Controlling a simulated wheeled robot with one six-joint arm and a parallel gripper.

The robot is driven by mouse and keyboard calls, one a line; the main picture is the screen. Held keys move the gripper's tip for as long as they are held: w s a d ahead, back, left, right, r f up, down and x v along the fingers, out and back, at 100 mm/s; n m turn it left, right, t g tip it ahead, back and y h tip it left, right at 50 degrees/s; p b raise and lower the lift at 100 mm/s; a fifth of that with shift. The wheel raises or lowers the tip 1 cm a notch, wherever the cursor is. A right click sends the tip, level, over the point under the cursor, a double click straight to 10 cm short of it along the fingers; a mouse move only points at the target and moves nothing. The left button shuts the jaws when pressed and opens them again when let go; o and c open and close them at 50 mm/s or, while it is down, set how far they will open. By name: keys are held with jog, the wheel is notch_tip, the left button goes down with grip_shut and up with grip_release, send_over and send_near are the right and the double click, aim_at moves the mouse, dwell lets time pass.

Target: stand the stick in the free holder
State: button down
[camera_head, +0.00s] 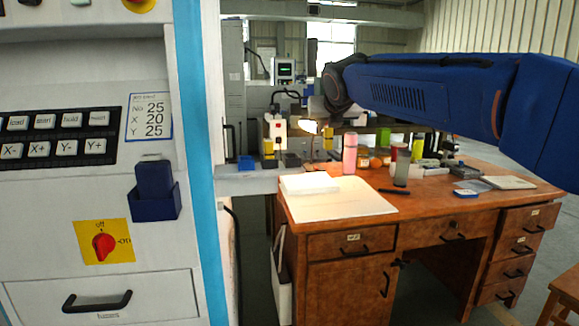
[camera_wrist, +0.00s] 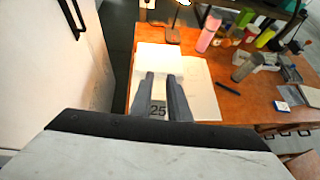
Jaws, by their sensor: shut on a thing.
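My gripper (camera_wrist: 161,78) shows in the wrist view, its two grey fingers close together over the desk. A small grey piece marked 25 (camera_wrist: 158,109) lies between the fingers; it looks like the held stick, but most of it is hidden. In the head view my blue arm reaches in from the right, and the gripper itself cannot be made out. A dark blue holder (camera_head: 155,204) is fixed to the white machine panel at the left of the head view. A dark blue upright slab (camera_head: 154,179) rises from it; I cannot tell whether it is a separate thing or its back.
The wooden desk (camera_head: 429,211) bears a white sheet (camera_head: 345,205), a pink bottle (camera_head: 350,154), a grey cup (camera_head: 402,168) and several small items. The panel has a button block (camera_head: 57,138), a red switch (camera_head: 104,244) and a drawer handle (camera_head: 97,301). Open floor lies between panel and desk.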

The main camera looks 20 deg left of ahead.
jog(key=s+a+r+n+y, duration=0.1)
jog(key=s+a+r, duration=0.2)
jog(key=s+r, duration=0.35)
jog(key=s+a+r, duration=0.3)
jog(key=s+r, duration=0.2)
jog(key=s, duration=0.2)
notch_tip(320, 180, down, 10)
jog(key=shift+s+r+g, duration=0.15)
jog(key=shift+s+g, duration=0.15)
jog(key=shift+s, duration=0.05)
jog(key=shift+f, duration=0.6)
jog(key=c, duration=1.7)
grip_release()
jog(key=shift+o, duration=0.2)
